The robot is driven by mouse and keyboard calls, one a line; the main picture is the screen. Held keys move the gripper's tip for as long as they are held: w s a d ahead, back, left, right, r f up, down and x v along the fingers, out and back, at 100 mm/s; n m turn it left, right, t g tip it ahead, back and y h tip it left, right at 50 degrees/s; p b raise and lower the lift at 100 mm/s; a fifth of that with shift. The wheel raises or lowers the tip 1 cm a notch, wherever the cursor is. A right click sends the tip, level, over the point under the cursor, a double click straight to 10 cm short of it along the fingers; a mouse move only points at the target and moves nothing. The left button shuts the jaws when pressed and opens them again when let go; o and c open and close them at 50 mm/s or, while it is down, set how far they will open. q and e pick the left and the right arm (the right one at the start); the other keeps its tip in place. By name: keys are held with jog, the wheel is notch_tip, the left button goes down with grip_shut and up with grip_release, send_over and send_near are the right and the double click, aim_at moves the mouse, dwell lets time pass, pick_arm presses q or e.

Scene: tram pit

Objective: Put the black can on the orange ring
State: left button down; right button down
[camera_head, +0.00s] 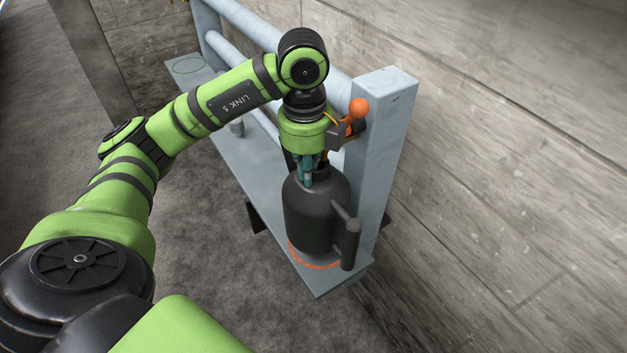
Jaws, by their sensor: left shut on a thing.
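The black can (309,215) stands upright at the near right end of the light blue bench, close beside the thick post. It has a side handle or spout at its lower right. The orange ring (318,265) shows as an arc on the bench around the can's base; the can hides the rest of it. I cannot tell whether the base fully touches the bench. My left gripper (307,172) points down from above and is shut on the top of the can. My right gripper is not in view.
The light blue bench (232,152) runs back to the upper left, with a green ring (188,65) at its far end. Rails and a thick post (382,130) border its right side. An orange knob (359,107) shows beside my left wrist. A concrete wall (520,150) stands at the right.

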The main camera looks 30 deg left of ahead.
aim_at(313, 186)
pick_arm(q)
jog(key=shift+w+d+f, duration=0.3)
jog(key=shift+w+f, duration=0.05)
jog(key=shift+w, duration=0.15)
notch_tip(313, 186, down, 3)
jog(key=shift+f+p, duration=0.1)
jog(key=shift+p, duration=0.6)
jog(key=shift+f, duration=0.55)
jog(key=c, duration=1.4)
grip_release()
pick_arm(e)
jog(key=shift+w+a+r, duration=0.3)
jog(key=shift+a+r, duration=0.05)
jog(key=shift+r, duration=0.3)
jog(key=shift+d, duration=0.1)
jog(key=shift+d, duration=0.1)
